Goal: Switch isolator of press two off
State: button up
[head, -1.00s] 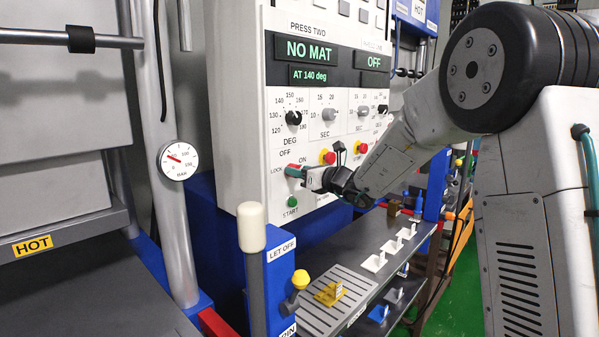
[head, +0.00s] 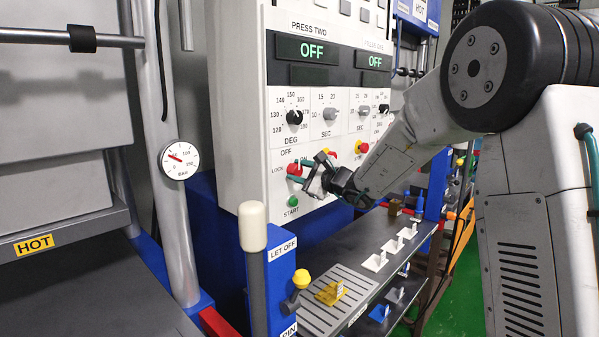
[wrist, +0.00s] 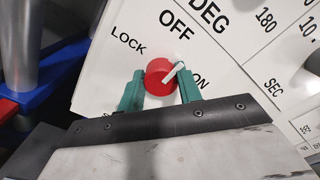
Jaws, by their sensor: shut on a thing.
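The press two isolator is a round red knob (head: 294,169) on the white control panel (head: 240,120), with LOCK, OFF and ON printed around it. In the wrist view the knob (wrist: 159,77) has a white pointer that lies between the OFF and ON labels. My gripper (head: 299,171) is at the panel, turned about its own axis. Its green fingers, also in the wrist view (wrist: 161,90), are shut on the red knob from both sides. The press two display (head: 312,50) reads OFF, and the smaller one below it is dark.
A green START button (head: 293,201) sits just below the knob. A red button on yellow (head: 331,155) is close to the right of my gripper. A shelf (head: 365,262) with white and yellow pieces lies below. A cream-capped lever (head: 252,228) stands in front at left.

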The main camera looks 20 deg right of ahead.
jog(key=shift+f+n, duration=0.15)
jog(key=shift+n, duration=1.95)
jog(key=o, duration=1)
jog(key=shift+s, duration=0.15)
jog(key=v, duration=0.7)
jog(key=shift+s+d, duration=0.15)
jog(key=shift+s, duration=0.1)
